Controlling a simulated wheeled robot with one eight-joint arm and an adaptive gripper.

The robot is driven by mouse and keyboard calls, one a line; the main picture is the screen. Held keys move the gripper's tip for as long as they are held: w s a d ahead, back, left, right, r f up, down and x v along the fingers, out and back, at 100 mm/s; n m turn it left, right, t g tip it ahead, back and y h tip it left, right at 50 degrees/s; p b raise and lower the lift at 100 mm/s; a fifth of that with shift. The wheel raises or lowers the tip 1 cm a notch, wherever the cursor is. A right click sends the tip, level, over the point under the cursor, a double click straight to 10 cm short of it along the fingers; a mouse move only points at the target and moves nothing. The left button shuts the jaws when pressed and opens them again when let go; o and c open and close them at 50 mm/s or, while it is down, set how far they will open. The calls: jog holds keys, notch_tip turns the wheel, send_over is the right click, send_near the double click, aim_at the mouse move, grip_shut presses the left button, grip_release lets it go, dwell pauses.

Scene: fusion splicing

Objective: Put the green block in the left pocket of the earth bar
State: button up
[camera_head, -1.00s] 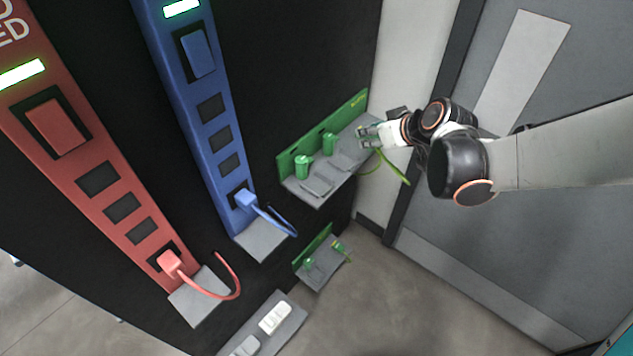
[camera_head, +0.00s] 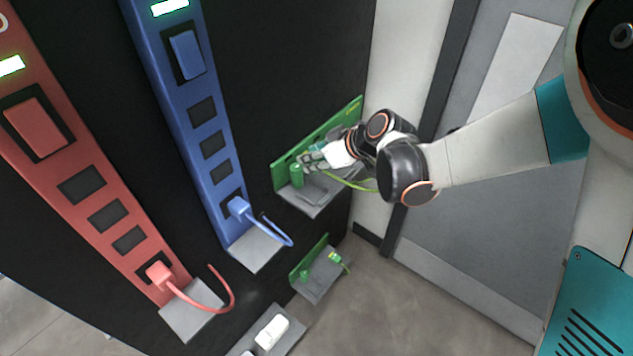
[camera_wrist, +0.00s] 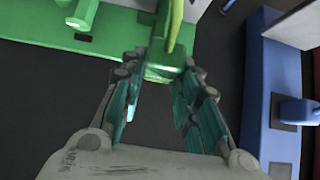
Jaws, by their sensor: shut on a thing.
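The earth bar (camera_head: 345,119) is a long green strip above a grey shelf on the black wall. Pockets are too small to tell apart. My gripper (camera_head: 311,158) is at the bar's front, just right of a green cylindrical piece (camera_head: 296,175). In the wrist view my gripper (camera_wrist: 163,76) is shut on a green block (camera_wrist: 166,60). A yellow-green cable (camera_wrist: 176,25) runs from the block and also hangs below my gripper in the head view (camera_head: 352,184). A green bar surface (camera_wrist: 45,25) is close on the left of the wrist view. The fingers partly hide the block.
A blue strip (camera_head: 185,100) with a plugged cable and a red strip (camera_head: 70,160) stand to the left. Below is a smaller green bar (camera_head: 312,257) with a yellow-green plug (camera_head: 335,257). A grey door (camera_head: 480,200) is to the right.

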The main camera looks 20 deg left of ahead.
notch_tip(320, 180, down, 9)
jog(key=shift+r+b, duration=0.1)
jog(key=shift+b, duration=1.15)
jog(key=shift+r, duration=0.1)
jog(key=shift+f+b, duration=0.4)
jog(key=shift+f, duration=0.05)
jog(key=shift+f, duration=0.2)
jog(key=o, duration=1.1)
jog(key=shift+r, duration=0.1)
